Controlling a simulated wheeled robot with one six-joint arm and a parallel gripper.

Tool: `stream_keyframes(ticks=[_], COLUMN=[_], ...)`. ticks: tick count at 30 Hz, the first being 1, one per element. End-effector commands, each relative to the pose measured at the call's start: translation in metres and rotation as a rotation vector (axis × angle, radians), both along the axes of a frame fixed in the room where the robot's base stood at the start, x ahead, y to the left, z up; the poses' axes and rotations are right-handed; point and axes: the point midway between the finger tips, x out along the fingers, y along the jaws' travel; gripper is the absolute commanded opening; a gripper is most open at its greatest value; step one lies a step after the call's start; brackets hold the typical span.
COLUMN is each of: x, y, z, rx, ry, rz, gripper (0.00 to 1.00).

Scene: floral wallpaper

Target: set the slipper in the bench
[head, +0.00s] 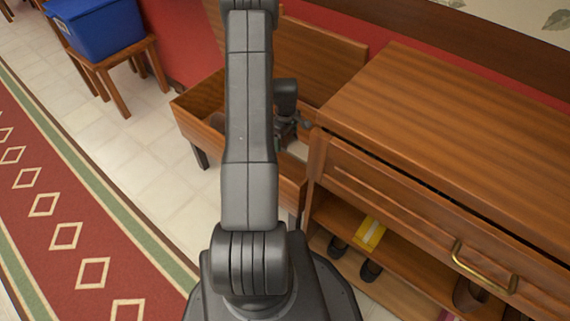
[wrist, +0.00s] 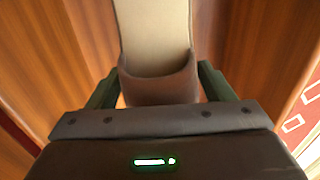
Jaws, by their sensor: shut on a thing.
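The slipper (wrist: 160,88) is brown-grey with a long beige insole, and it fills the middle of the wrist view. My gripper (wrist: 158,82) is shut on it, with a dark green finger on each side. The bench (head: 199,122) is an open wooden box behind my arm in the head view, with its lid (head: 325,55) raised against the wall. In that view my gripper (head: 290,126) is over or inside the bench opening, and the slipper is hard to make out. My arm hides the middle of the bench. Wooden walls flank the slipper in the wrist view.
A wooden shoe cabinet (head: 460,110) stands right beside the bench, with a brass-handled drawer (head: 485,268). Its shelves hold dark shoes (head: 371,270) and a yellow box (head: 369,233). A blue bin (head: 100,25) sits on a stool at upper left. A red rug (head: 60,205) lies left.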

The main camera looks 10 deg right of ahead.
Motion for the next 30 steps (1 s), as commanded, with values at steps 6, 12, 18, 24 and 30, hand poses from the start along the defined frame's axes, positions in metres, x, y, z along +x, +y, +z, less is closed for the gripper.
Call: stream_keyframes(ticks=[6, 12, 18, 24, 30], x=[-0.001, 0.0, 0.0, -0.001, 0.0], y=[0.0, 0.0, 0.0, 0.0, 0.0], z=[-0.063, -0.091, -0.105, -0.135, -0.136], rx=[0.001, 0.001, 0.0, 0.001, 0.0], ry=[0.003, 0.001, 0.001, 0.002, 0.0], rz=[0.0, 0.0, 0.0, 0.0, 0.0], gripper=[0.49, 0.49, 0.49, 0.49, 0.49])
